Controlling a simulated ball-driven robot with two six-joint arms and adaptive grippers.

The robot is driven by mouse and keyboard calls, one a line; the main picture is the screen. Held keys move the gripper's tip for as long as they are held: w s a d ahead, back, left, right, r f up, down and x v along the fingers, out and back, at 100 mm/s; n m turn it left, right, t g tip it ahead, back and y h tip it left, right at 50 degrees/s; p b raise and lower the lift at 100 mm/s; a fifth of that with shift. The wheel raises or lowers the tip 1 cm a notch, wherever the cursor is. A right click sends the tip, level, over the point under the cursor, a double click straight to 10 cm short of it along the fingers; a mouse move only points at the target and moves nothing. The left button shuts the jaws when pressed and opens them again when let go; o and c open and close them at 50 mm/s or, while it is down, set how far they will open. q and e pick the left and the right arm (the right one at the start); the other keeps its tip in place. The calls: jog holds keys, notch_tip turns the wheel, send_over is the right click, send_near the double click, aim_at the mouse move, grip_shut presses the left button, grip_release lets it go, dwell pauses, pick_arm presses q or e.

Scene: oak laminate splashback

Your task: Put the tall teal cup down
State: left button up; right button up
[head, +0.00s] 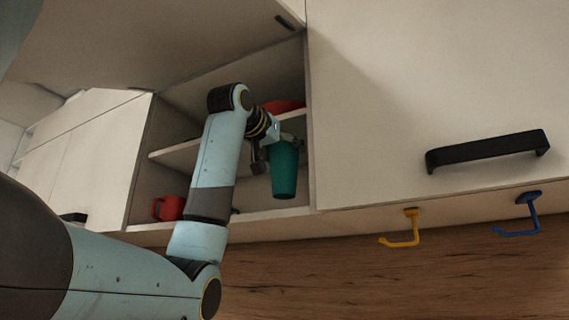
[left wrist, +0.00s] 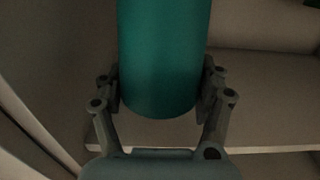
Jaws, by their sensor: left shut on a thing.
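The tall teal cup (head: 285,172) is upright in the head view, at the right side of the open cupboard, near its right wall. My left gripper (head: 276,143) is shut on the cup, partly hidden behind it and my wrist. In the left wrist view the cup (left wrist: 162,50) fills the upper middle, between the two fingers of the gripper (left wrist: 160,92). I cannot tell whether the cup's base touches the cupboard floor (head: 262,214). My right gripper is in neither view.
A red mug (head: 169,208) stands at the lower left of the cupboard. A red item (head: 284,106) sits above the middle shelf (head: 180,151). A closed door with a black handle (head: 487,150) is at right. Yellow (head: 411,228) and blue (head: 529,214) hooks hang below it.

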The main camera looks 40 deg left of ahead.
aim_at(284, 167)
pick_arm(q)
notch_tip(284, 167, down, 3)
jog(key=shift+f, duration=0.2)
jog(key=shift+w+f, duration=0.15)
jog(key=shift+f, duration=0.15)
jog(key=shift+f, duration=0.1)
jog(key=shift+f, duration=0.15)
jog(key=o, duration=1.2)
